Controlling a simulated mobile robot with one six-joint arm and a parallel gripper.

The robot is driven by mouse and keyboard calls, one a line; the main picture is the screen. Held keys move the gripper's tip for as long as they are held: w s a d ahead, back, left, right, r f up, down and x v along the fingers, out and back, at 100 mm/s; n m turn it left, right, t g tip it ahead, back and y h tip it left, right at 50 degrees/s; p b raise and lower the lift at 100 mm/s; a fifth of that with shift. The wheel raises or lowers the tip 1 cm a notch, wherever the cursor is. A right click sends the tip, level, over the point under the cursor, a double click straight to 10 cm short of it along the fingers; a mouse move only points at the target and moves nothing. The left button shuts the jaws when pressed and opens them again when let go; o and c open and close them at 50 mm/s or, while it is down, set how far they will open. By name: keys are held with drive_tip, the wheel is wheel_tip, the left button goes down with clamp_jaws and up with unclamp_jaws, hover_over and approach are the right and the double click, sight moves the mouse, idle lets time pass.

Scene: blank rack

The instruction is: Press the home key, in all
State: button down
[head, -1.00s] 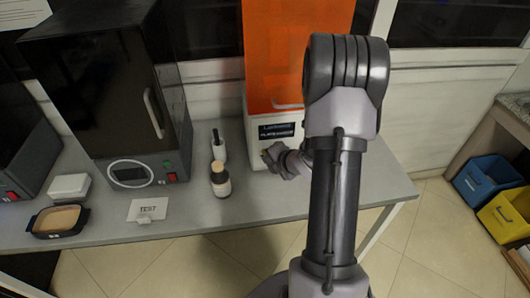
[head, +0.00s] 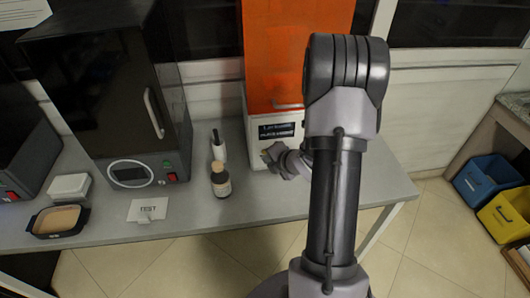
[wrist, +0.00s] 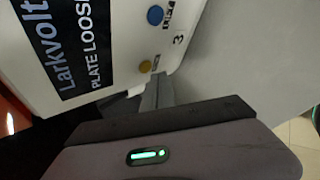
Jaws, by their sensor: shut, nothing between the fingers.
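The white front panel (wrist: 120,30) of the orange-topped machine (head: 299,50) fills the upper left of the wrist view. Its dark display (wrist: 67,40) reads "Larkvolt" and "PLATE LOOSE"; the display also shows in the head view (head: 276,131). A blue round key (wrist: 155,15) and a yellow round key (wrist: 145,67) sit beside it, each with a small label too small to read. A "3" is printed near them. My gripper (wrist: 157,90) is shut and empty, its tip close to the panel near the yellow key. I cannot tell whether it touches.
A black oven-like unit (head: 110,80), a TEST card (head: 147,209) and a tray (head: 59,220) are further left. The grey bench (head: 260,205) is clear in front.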

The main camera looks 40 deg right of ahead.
drive_tip(key=shift+w+d, duration=0.2)
drive_tip(key=shift+w, duration=0.15)
